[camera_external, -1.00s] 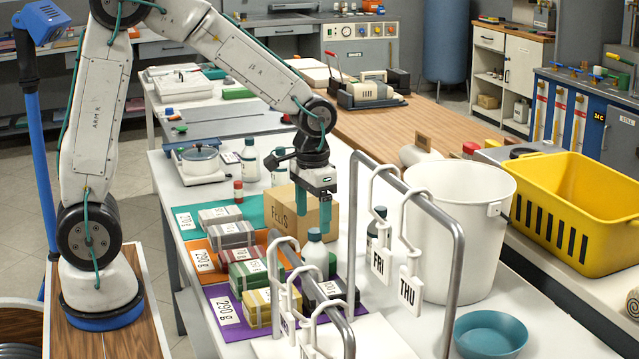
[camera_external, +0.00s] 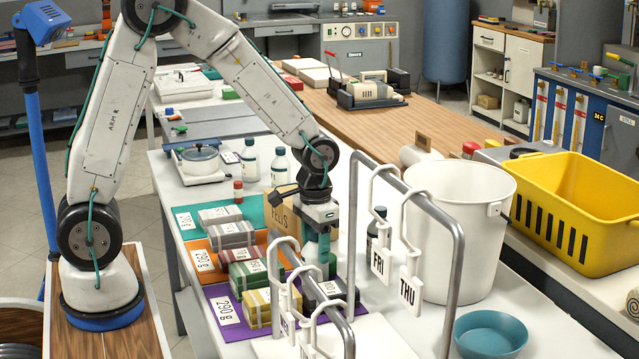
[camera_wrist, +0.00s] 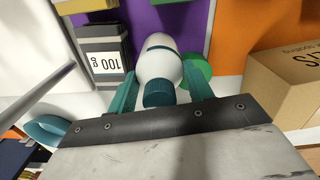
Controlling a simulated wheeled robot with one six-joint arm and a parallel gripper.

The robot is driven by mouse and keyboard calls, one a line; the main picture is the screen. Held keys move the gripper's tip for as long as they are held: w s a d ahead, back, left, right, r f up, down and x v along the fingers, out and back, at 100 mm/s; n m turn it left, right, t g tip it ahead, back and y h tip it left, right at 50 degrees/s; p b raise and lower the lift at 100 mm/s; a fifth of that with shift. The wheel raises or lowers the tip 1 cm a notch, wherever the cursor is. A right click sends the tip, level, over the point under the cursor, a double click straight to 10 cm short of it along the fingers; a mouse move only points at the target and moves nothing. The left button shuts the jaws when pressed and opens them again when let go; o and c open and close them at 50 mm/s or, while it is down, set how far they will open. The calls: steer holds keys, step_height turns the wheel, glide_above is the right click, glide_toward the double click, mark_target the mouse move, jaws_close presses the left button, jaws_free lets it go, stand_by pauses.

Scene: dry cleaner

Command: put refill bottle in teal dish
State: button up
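A white refill bottle with a dark teal cap (camera_wrist: 158,70) stands upright on the table by the purple mat; in the external view it (camera_external: 312,254) is partly hidden by my fingers and the rack. My gripper (camera_external: 318,255) points down over it. In the wrist view my gripper's teal fingers (camera_wrist: 163,98) are open, one on each side of the bottle near its cap, with gaps showing. The teal dish (camera_external: 489,335) sits empty at the front right of the table; part of it (camera_wrist: 45,129) shows at the wrist view's left edge.
A metal rack (camera_external: 455,270) with white FRI and THU tags stands between my gripper and the dish. A white bucket (camera_external: 465,240) is behind the dish. A cardboard box (camera_external: 284,222) is close beside my gripper. Several packages lie on coloured mats to the left.

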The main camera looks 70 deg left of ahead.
steer(key=c, duration=0.4)
steer(key=shift+r, duration=0.1)
step_height(320, 180, up, 30)
steer(key=w+d+r, duration=0.2)
steer(key=w+d, duration=1)
steer(key=w, duration=0.2)
steer(key=w+d+f, duration=0.1)
steer(key=w+d, duration=0.3)
steer(key=d, duration=0.6)
steer(key=w+d+f, duration=0.2)
steer(key=w+d, duration=0.2)
steer(key=d, duration=0.6)
step_height(320, 180, down, 28)
steer(key=shift+a+r, duration=0.15)
steer(key=shift+a, duration=0.15)
